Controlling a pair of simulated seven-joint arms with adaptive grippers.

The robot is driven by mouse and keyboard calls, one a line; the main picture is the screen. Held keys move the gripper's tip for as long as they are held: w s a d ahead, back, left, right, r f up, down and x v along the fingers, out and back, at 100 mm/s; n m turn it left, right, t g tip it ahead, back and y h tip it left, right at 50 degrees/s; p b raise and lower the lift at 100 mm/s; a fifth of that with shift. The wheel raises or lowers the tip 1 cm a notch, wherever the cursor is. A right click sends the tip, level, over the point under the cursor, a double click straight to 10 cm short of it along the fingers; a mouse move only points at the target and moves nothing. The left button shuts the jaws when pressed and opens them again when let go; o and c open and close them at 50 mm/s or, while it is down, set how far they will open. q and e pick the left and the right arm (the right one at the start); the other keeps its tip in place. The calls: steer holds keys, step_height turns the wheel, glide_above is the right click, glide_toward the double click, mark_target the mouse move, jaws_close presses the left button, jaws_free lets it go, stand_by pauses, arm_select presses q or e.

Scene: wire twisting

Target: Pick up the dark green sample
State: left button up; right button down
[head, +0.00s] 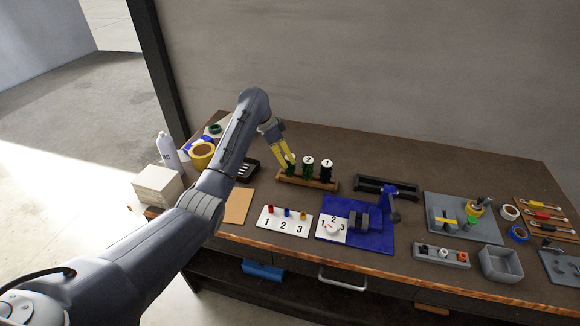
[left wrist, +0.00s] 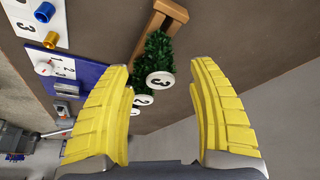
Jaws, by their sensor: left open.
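The wooden rack (head: 312,181) holds three bushy green samples with round white numbered tops. The rightmost sample (head: 326,174) looks darkest; the middle sample (head: 307,170) is green. The leftmost sample (head: 291,170) is partly hidden by my yellow finger. My left gripper (head: 284,150) is open at the left end of the rack, at the leftmost sample. In the left wrist view, its fingers (left wrist: 162,68) are wide apart with nothing gripped between them. Dark green samples (left wrist: 155,55) and the rack (left wrist: 166,10) show ahead of the fingers. My right gripper is not in view.
A white numbered board (head: 284,228) with small coloured pieces and a blue mat (head: 375,237) lie in front of the rack. A black holder (head: 372,185) stands to its right. A yellow tape roll (head: 202,154) lies left. The table behind the rack is clear.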

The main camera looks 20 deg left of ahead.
mark_target(295, 172)
arm_select(q)
steer(key=shift+x, duration=2.9)
steer(key=shift+o, duration=0.2)
steer(key=c, duration=1.3)
